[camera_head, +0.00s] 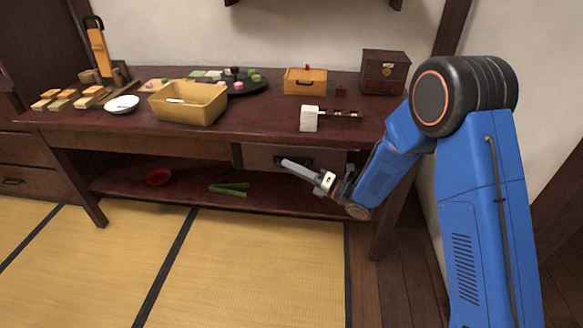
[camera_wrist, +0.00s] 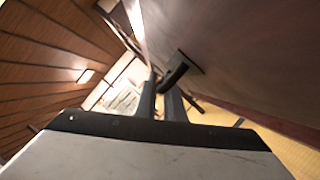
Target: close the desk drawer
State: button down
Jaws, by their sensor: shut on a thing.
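The desk (camera_head: 130,122) is a long dark red-brown table. Its drawer (camera_head: 258,154) has a greyish-brown front below the right half of the top. A strip at the drawer's left edge looks like its side, so it seems to stand out somewhat; how far I cannot tell. My gripper (camera_head: 288,164) is in front of the drawer and hides part of it. In the wrist view, the dark drawer handle (camera_wrist: 178,68) is at the fingertips of my gripper (camera_wrist: 163,88), which is shut on it. The drawer front (camera_wrist: 235,60) fills the right side there.
On the desk top are a tan bin (camera_head: 205,106), a white dish (camera_head: 122,104), a wooden box (camera_head: 305,81) and a dark chest (camera_head: 384,72). The tatami floor (camera_head: 235,265) in front is clear.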

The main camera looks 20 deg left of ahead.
jog(key=shift+w+a, duration=0.25)
jog(key=shift+w, duration=1)
jog(key=c, duration=2.2)
grip_release()
jog(key=shift+w, duration=0.1)
jog(key=shift+o, duration=0.2)
jog(key=shift+d, duration=0.1)
jog(key=v, duration=1.7)
jog(key=shift+d+f, duration=0.2)
